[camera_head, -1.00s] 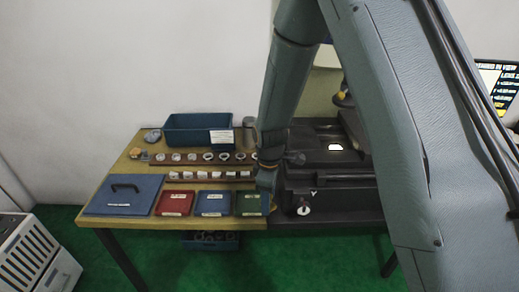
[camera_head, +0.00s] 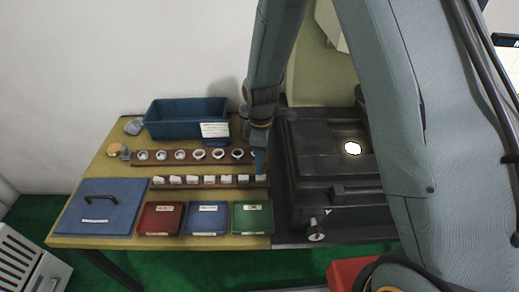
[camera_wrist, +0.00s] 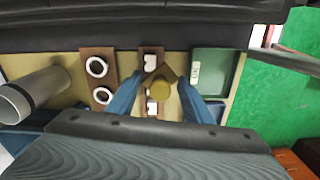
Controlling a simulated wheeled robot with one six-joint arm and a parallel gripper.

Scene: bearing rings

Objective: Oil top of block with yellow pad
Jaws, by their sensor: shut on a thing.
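My gripper (camera_wrist: 159,80) points down with its two blue fingers set apart around a small piece with a round yellow top (camera_wrist: 159,88) and a brownish, turned square part. This looks like the yellow pad. In the head view my gripper (camera_head: 260,163) is at the right end of the two wooden strips. The rear strip (camera_head: 188,164) bears upright white rings, and the front strip (camera_head: 212,187) bears several small white pieces. In the wrist view, white pieces (camera_wrist: 150,62) show on the strip below the fingers. I cannot tell which thing is the block, or whether the pad touches anything.
A dark machine (camera_head: 312,135) stands right of the strips. Red (camera_head: 160,219), blue (camera_head: 206,220) and green (camera_head: 252,218) boxes line the front edge. A blue bin (camera_head: 186,117) stands behind, a blue lidded panel (camera_head: 98,214) lies left, and a grey cylinder (camera_wrist: 42,92) stands near the rings.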

